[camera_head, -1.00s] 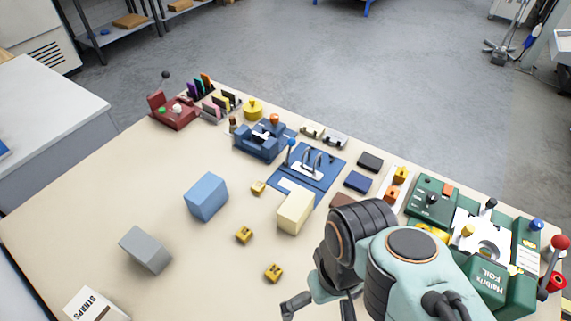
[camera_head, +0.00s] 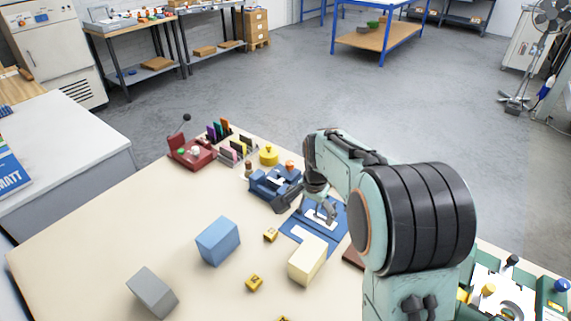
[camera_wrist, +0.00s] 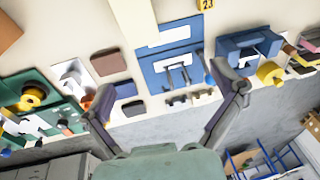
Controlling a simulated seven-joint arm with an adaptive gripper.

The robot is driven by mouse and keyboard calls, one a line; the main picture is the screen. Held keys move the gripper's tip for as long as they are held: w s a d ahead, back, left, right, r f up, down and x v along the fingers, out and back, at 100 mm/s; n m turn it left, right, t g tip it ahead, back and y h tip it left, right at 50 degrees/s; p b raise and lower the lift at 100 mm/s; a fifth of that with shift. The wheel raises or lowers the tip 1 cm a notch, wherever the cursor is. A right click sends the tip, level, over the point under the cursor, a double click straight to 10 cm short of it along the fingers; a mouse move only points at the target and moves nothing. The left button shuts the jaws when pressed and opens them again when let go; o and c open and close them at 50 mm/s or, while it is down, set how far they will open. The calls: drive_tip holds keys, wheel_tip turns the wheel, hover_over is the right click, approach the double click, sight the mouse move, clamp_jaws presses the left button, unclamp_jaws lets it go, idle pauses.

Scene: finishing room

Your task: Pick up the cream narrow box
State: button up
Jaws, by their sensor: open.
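The cream narrow box (camera_head: 307,261) stands upright on the bench in the head view, at the front edge of a blue mat. In the wrist view the cream box (camera_wrist: 133,20) is at the top, left of centre, cut off by the picture edge. My gripper (camera_head: 304,208) is above the blue tool area, beyond the box and apart from it. In the wrist view my gripper (camera_wrist: 163,82) has its two fingers wide apart with nothing between them.
A blue box (camera_head: 218,240) and a grey box (camera_head: 152,291) stand left of the cream box. Small yellow numbered blocks (camera_head: 254,282) lie near it. The blue clamp device (camera_head: 272,183) is close to my gripper.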

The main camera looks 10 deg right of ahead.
sight(309, 253)
drive_tip(key=f, duration=0.5)
drive_tip(key=f+g, duration=0.1)
drive_tip(key=f, duration=0.5)
drive_tip(key=s+f+g, duration=0.1)
drive_tip(key=f, duration=0.4)
drive_tip(key=shift+d+f, duration=0.25)
drive_tip(key=shift+f, duration=0.15)
drive_tip(key=shift+c, duration=0.3)
drive_tip(key=c, duration=1.3)
